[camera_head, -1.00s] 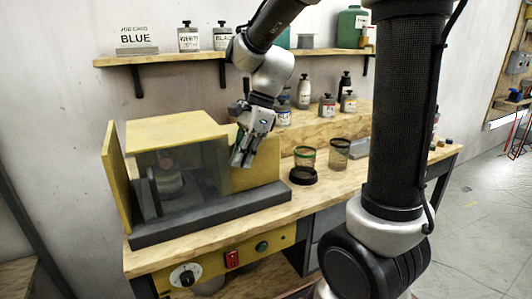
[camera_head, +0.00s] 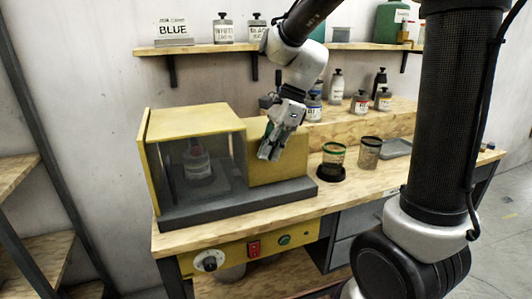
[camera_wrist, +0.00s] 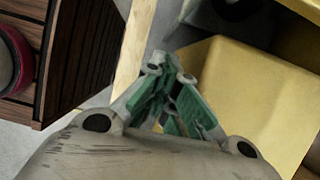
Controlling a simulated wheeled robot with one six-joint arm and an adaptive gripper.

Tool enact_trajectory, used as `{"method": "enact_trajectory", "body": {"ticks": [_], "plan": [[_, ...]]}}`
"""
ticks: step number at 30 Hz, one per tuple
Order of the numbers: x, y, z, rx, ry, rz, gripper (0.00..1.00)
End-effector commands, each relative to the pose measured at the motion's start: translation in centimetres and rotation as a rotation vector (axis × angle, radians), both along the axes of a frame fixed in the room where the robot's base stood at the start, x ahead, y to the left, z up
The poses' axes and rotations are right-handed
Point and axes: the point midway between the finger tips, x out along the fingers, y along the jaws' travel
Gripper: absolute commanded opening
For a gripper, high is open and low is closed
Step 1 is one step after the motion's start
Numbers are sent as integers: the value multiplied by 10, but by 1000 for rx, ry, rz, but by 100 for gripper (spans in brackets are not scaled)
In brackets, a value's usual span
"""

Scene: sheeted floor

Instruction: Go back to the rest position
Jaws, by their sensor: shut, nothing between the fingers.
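My gripper (camera_head: 268,154) hangs in front of the yellow machine (camera_head: 190,118) on the workbench, near its right side. Its fingers are together with nothing between them. In the wrist view my gripper (camera_wrist: 178,100) shows its green finger pads close together, with yellow surfaces of the machine beyond. A bottle (camera_head: 197,166) stands inside the machine behind the clear front panel.
The wooden workbench (camera_head: 345,200) carries a green-rimmed mesh cup (camera_head: 334,155), a second mesh cup (camera_head: 368,153) and a black ring (camera_head: 331,174). Several labelled bottles stand behind. A wall shelf (camera_head: 195,49) is above; a rack (camera_head: 40,190) stands at left.

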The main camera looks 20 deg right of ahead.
Motion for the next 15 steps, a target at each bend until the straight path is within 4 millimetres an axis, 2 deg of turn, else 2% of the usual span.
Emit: {"method": "enact_trajectory", "body": {"ticks": [1,9,15], "plan": [[4,-8,0,-1,-1,-3,0],[5,-32,63,-2,-7,1,0],[5,-42,88,-2,-4,2,0]]}}
